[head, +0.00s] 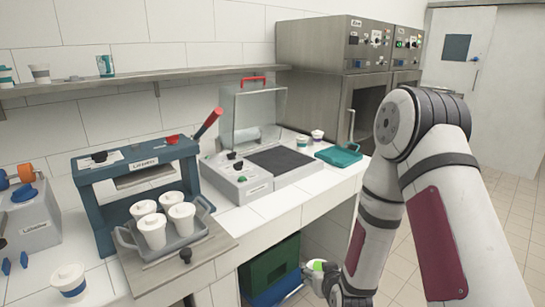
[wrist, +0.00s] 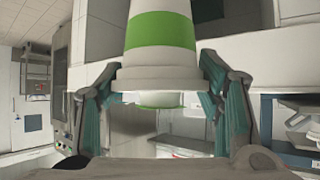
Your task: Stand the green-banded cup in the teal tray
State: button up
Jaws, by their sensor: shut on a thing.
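The green-banded cup (wrist: 162,32) is white with a broad green band. In the wrist view it sits between the two fingers of my gripper (wrist: 160,78), which is shut on it near its wide end. In the head view the cup (head: 318,266) shows only as a small green and white patch, with my gripper (head: 322,284) low at the counter's front, below the worktop. Its tilt is hard to tell there. The teal tray (head: 338,155) lies on the counter right of the dark-topped machine, apart from and above my gripper. Its inside shows little.
Two small cups (head: 302,143) stand just left of the teal tray. Green (head: 268,268) and blue crates sit under the counter near my gripper. The counter edge lies between gripper and tray.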

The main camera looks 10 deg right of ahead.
aim_at(342, 159)
jog(key=i+l, duration=0.2)
jog(key=l, duration=0.2)
jog(key=i+l, duration=0.45)
jog(key=l, duration=0.3)
jog(key=i+l, duration=0.2)
jog(key=l, duration=0.15)
jog(key=i+l, duration=0.25)
jog(key=l, duration=0.15)
jog(key=i+l, duration=0.2)
jog(key=l, duration=0.2)
jog(key=i+l, duration=0.2)
jog(key=l, duration=0.15)
jog(key=i+l, duration=0.25)
jog(key=l, duration=0.15)
